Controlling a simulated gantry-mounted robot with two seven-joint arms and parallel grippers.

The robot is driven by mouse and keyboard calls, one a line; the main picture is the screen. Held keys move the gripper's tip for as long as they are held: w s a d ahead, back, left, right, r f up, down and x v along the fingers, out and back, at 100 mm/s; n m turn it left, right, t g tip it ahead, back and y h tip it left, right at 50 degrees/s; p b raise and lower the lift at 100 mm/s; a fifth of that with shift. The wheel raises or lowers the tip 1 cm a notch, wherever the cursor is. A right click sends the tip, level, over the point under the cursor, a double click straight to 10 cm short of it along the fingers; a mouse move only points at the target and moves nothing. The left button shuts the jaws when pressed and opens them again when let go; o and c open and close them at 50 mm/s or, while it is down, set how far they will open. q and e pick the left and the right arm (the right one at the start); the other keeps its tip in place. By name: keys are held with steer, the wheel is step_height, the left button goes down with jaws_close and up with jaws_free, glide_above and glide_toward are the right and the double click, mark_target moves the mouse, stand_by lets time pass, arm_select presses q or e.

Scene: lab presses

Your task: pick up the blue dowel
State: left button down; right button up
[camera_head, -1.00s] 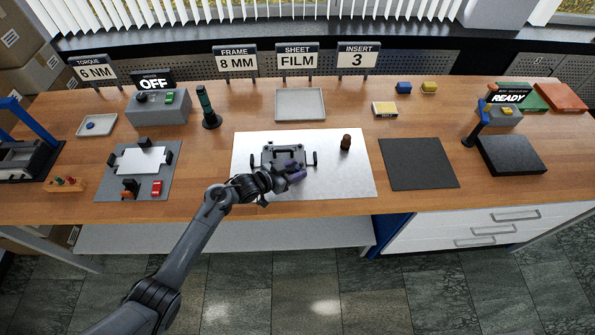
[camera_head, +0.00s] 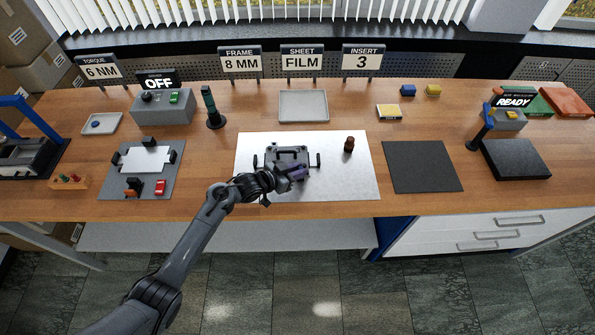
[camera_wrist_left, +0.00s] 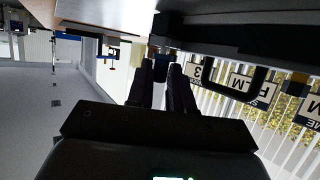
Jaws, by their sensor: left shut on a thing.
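My left gripper (camera_head: 297,173) is over the silver mat (camera_head: 350,185), at the front edge of the dark grey handled frame (camera_head: 288,153). A small blue-purple piece shows at its fingertips; this appears to be the blue dowel, mostly hidden by the gripper. In the left wrist view the two black fingers (camera_wrist_left: 166,70) are close together, with a dark bluish end of the dowel (camera_wrist_left: 162,46) between their tips. The gripper is shut on it. Whether the dowel touches the frame cannot be told. My right gripper is not in view.
A brown knobbed peg (camera_head: 349,144) stands on the mat right of the frame. A black mat (camera_head: 422,166) lies further right. A grey fixture plate (camera_head: 143,170) lies left. A grey tray (camera_head: 303,105) and a dark green-topped post (camera_head: 212,108) stand behind.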

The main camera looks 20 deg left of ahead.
arm_select(q)
steer(key=shift+r, duration=0.5)
steer(key=s+d+r, duration=0.2)
steer(key=d+r, duration=0.7)
steer(key=d, duration=0.2)
steer(key=shift+s+d+r+p, duration=0.2)
steer(key=shift+s+p, duration=0.1)
steer(key=shift+s, duration=0.1)
steer(key=shift+p, duration=0.4)
steer(key=shift+a+f, duration=0.1)
steer(key=shift+f, duration=0.05)
